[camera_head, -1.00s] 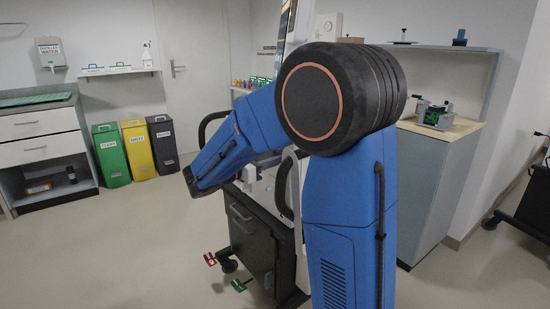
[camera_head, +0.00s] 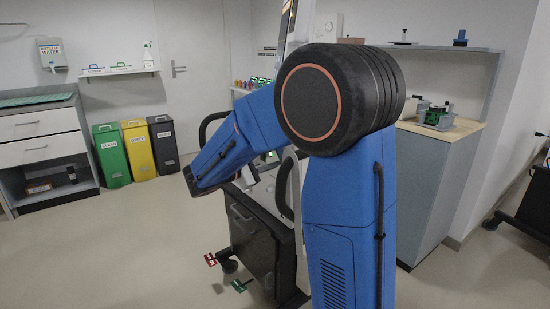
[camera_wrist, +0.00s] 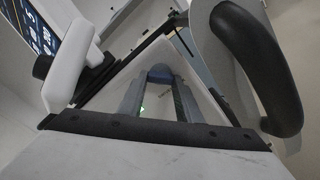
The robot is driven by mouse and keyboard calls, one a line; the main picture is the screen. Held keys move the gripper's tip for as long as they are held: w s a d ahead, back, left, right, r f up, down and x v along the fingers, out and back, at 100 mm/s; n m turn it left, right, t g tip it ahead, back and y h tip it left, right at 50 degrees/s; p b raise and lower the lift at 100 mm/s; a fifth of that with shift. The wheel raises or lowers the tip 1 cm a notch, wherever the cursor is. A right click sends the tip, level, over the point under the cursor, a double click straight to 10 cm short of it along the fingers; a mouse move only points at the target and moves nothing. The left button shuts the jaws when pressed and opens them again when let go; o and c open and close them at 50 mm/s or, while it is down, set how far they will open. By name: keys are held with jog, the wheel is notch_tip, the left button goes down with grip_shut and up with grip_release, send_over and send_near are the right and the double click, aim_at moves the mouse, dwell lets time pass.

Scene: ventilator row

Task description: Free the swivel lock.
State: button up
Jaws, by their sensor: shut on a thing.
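The ventilator cart stands behind my blue arm; its dark lower cabinet (camera_head: 250,240) shows in the head view. A red pedal (camera_head: 210,259) and a green pedal (camera_head: 240,286) sit low by its casters. I cannot tell which part is the swivel lock. In the wrist view my gripper (camera_wrist: 160,76) points in between a thick black curved handle (camera_wrist: 262,65) on the right and a white rounded part (camera_wrist: 72,62) on the left. Its fingers are closed on a small dark piece at their tips, which I cannot identify. The head view does not show the fingers clearly.
Green, yellow and black bins (camera_head: 138,150) stand by the back wall, with a drawer cabinet (camera_head: 40,150) at the left. A counter (camera_head: 455,130) with a green device (camera_head: 436,115) is at the right. The floor at front left is clear.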

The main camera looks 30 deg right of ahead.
jog(key=shift+r+m, duration=0.15)
jog(key=shift+m, duration=4.05)
jog(key=o, duration=1)
jog(key=shift+o, duration=0.2)
jog(key=shift+a, duration=0.1)
jog(key=s+a, duration=0.1)
jog(key=a, duration=1.6)
jog(key=shift+s, duration=0.3)
jog(key=shift+a, duration=0.15)
